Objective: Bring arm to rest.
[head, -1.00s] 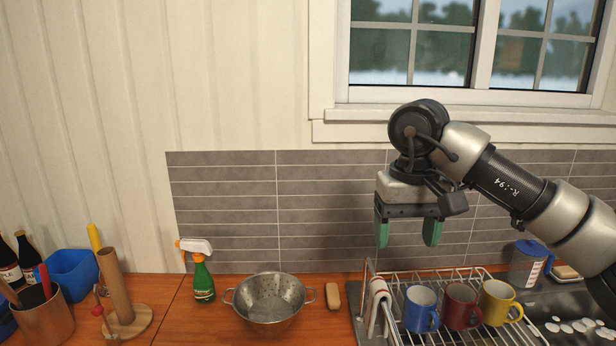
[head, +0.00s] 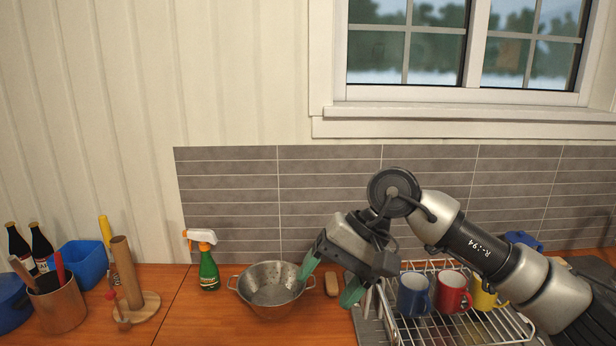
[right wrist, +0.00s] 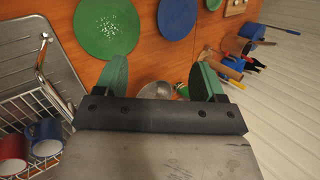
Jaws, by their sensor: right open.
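My right gripper (head: 330,281) is open and empty, with its two green fingers spread apart. In the head view it tilts down to the left, in front of the gap between the metal colander (head: 270,289) and the dish rack (head: 455,334). Its fingers also show in the right wrist view (right wrist: 161,82), with nothing between them but the colander in the distance (right wrist: 156,90). My right arm comes in from the right, in front of the rack's right part. My left gripper is in neither view.
Blue (head: 412,296), red (head: 451,293) and yellow (head: 483,294) mugs stand in the rack, close to my arm. A green spray bottle (head: 209,270), a paper roll holder (head: 126,272) and a utensil pot (head: 60,304) stand further left. Round green (right wrist: 107,28) and blue (right wrist: 180,17) plates lie on the counter.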

